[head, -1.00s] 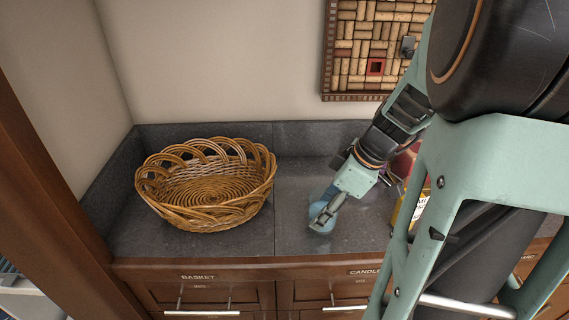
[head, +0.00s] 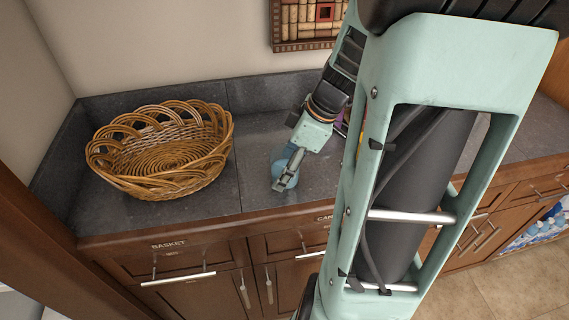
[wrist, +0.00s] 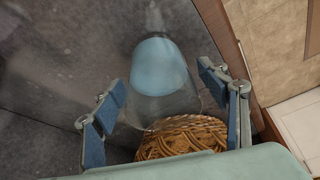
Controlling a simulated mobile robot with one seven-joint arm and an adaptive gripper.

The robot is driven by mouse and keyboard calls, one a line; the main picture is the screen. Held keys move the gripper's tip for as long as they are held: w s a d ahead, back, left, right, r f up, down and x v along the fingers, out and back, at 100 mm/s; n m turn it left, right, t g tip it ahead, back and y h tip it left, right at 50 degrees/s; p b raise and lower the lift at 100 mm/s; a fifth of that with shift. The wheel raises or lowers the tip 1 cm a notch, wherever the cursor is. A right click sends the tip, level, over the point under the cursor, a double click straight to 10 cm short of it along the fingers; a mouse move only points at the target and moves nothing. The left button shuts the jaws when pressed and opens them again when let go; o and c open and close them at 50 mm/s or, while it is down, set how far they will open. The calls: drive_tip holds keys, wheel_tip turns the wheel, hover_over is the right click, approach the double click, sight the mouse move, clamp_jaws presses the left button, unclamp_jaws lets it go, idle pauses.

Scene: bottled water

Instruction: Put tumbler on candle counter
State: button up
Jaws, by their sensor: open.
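The tumbler, a clear, bluish vessel (wrist: 163,66), sits between the two spread fingers of my gripper (wrist: 160,95) in the wrist view. In the head view the bluish tumbler (head: 290,180) is on the grey counter, partly hidden by my gripper (head: 284,182). My gripper is open, with a finger on either side of the tumbler. The candle counter (head: 255,160) is the dark stone section right of the seam, above a drawer label that is partly hidden by my arm and starts "CAN".
A wicker basket (head: 160,150) stands on the left counter section, above the "BASKET" label; it also shows behind the tumbler in the wrist view (wrist: 185,140). My arm hides much of the counter to the right. A cork-filled frame (head: 300,25) hangs on the wall.

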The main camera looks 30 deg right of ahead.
drive_tip(key=v, duration=1.2)
drive_tip(key=shift+p, duration=0.4)
drive_tip(key=shift+r, duration=0.15)
